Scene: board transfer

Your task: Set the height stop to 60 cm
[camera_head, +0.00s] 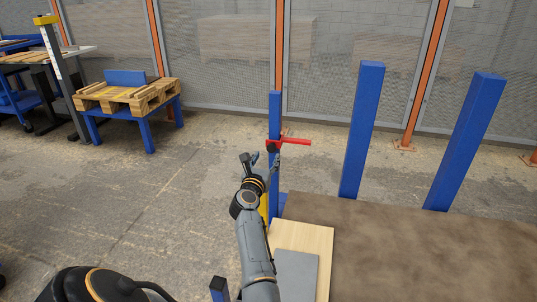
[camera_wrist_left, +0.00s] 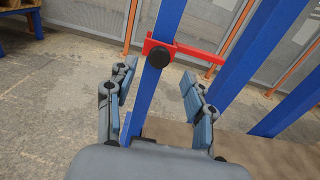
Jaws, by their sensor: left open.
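The height stop is a red sliding arm (camera_head: 292,141) with a black knob on a blue upright post (camera_head: 274,112). In the left wrist view the red stop (camera_wrist_left: 189,51) reaches to the right from the post (camera_wrist_left: 158,62), and its black knob (camera_wrist_left: 160,56) faces me. My left gripper (camera_head: 259,157) is just below and left of the stop in the head view. In the left wrist view the fingers (camera_wrist_left: 158,98) are apart, one on each side of the post, with the knob beyond their tips. No height marks are readable. My right gripper is not seen.
A brown-topped table (camera_head: 420,250) with two taller blue posts (camera_head: 362,130) stands at the right. A pale wooden board (camera_head: 303,236) and a grey panel (camera_head: 296,272) lie at its left end. A pallet on a blue stand (camera_head: 128,95) is at the back left. Mesh fencing closes the back.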

